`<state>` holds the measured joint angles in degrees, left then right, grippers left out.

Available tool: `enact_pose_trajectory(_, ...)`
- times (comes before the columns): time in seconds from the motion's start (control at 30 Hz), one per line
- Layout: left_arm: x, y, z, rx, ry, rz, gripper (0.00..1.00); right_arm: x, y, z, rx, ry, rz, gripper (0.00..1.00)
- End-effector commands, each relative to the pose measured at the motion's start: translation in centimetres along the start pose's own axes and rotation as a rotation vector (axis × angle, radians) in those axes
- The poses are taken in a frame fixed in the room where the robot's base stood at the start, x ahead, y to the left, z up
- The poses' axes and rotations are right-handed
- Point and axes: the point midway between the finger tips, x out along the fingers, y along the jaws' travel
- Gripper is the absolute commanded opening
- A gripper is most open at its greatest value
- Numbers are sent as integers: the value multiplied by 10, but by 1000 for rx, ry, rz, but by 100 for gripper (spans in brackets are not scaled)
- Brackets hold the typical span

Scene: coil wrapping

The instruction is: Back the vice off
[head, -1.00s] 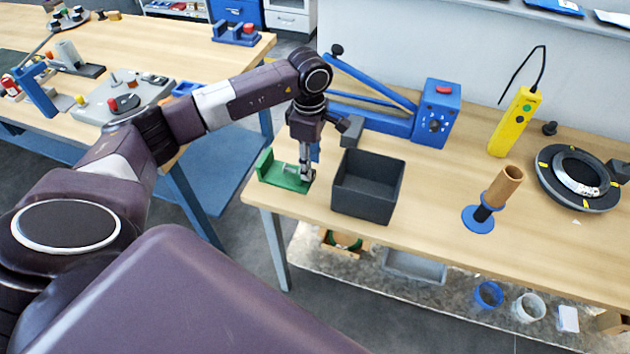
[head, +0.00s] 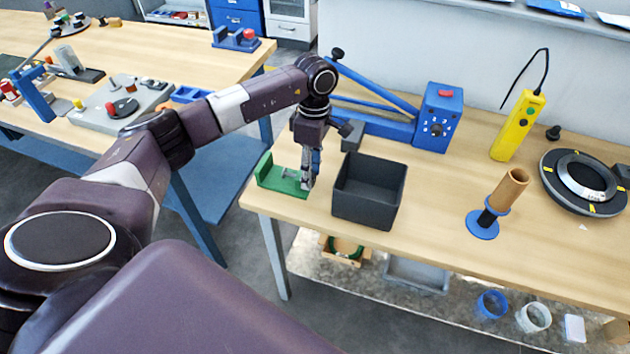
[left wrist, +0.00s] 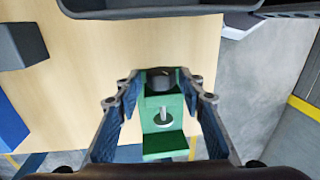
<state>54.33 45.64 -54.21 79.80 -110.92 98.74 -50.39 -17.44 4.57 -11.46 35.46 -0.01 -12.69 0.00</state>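The small green vice (head: 283,178) sits on the wooden bench near its left front corner. In the left wrist view the vice (left wrist: 164,145) shows its green jaws, a short grey screw (left wrist: 163,116) and a round black knob (left wrist: 160,78) at the far end. My left gripper (head: 308,183) points down over the knob end of the vice. In the left wrist view its two fingers (left wrist: 159,94) stand apart on either side of the vice, with gaps visible. Contact with the knob cannot be made out. My right gripper is not in view.
A dark open bin (head: 366,200) stands close to the right of my left gripper. A blue machine (head: 436,118) with a slanted arm is behind. A brown tube on a blue stand (head: 497,200), a yellow pendant (head: 517,125) and a black ring (head: 583,182) are farther right.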

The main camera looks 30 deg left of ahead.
Motion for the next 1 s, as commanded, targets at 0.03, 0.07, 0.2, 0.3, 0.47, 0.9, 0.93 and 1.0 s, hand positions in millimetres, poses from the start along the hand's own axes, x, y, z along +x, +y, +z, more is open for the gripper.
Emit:
enact_pose_trajectory(0.03, 0, 0, 0, 0, 0, 0, 36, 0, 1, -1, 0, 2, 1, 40)
enact_pose_trajectory(0.07, 0, 0, 0, 0, 0, 0, 36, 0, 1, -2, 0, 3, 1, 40)
enact_pose_trajectory(0.2, 1, 0, 0, 0, 1, -5, 36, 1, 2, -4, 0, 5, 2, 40)
enact_pose_trajectory(0.3, 2, 2, 0, -3, 2, -38, 36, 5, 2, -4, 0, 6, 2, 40)
enact_pose_trajectory(0.47, 2, 3, 1, -1, 0, -99, 36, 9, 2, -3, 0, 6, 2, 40)
enact_pose_trajectory(0.9, 4, 5, 0, -2, 1, -142, 36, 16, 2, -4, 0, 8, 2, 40)
enact_pose_trajectory(0.93, 4, 5, 0, -2, 1, -154, 36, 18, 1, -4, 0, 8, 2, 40)
enact_pose_trajectory(1.0, 5, 6, 0, -3, 2, -184, 36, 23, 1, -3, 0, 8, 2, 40)
